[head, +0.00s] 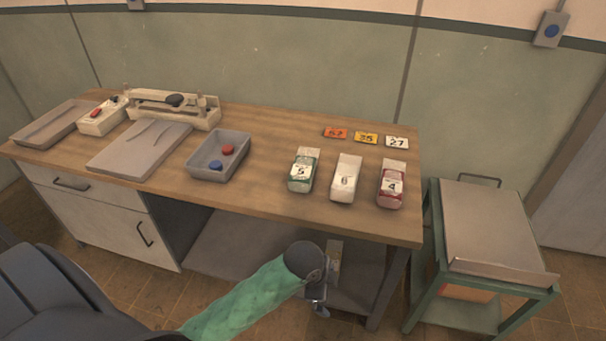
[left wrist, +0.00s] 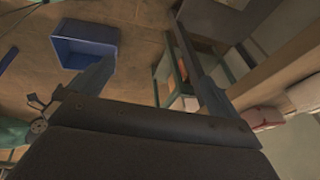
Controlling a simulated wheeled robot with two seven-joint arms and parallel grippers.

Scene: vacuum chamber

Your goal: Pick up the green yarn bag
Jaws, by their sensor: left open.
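My right gripper is not in view.
The table's front edge (head: 300,222) lies above my gripper. A green cart (head: 490,225) stands at right.

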